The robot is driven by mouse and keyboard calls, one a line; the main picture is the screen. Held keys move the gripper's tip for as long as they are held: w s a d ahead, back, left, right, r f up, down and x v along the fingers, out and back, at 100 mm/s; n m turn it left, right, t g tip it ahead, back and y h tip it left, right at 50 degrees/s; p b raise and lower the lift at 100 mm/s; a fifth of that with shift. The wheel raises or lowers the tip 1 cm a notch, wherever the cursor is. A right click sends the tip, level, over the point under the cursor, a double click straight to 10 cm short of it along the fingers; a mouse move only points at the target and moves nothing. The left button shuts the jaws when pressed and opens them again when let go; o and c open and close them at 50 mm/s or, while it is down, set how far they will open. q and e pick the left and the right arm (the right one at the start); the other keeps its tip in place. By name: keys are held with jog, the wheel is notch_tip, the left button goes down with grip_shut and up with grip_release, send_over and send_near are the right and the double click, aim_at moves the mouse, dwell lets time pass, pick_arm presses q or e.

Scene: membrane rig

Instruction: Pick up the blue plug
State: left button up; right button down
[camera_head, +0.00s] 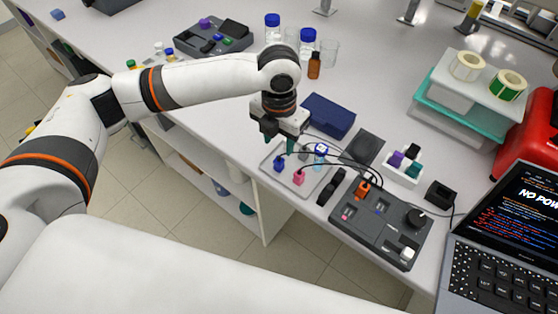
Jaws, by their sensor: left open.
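The blue plug (280,163) stands on a light shallow tray (311,182) near the table's front edge. A pink plug (299,177) is to its right on the same tray. My left gripper (279,144) points down just above and behind the blue plug in the picture. Its jaws are open, with nothing seen between them. I cannot tell the exact height of the fingertips over the plug. My right gripper is not in view.
A blue-and-white piece (321,150) sits at the tray's back right, with dark cables near it. A dark blue box (328,115) lies behind the gripper. A grey control box (380,228) and a laptop (505,245) are to the right. Bottles (307,45) stand behind.

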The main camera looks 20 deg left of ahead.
aim_at(279, 158)
pick_arm(q)
notch_tip(279, 158, down, 3)
jog(key=shift+r, duration=0.1)
notch_tip(279, 158, down, 4)
jog(key=shift+f+p, duration=0.1)
jog(key=shift+p, duration=0.95)
jog(key=shift+f, duration=0.5)
grip_shut()
notch_tip(279, 158, up, 10)
jog(key=shift+r+b, duration=0.1)
jog(key=shift+b, duration=0.9)
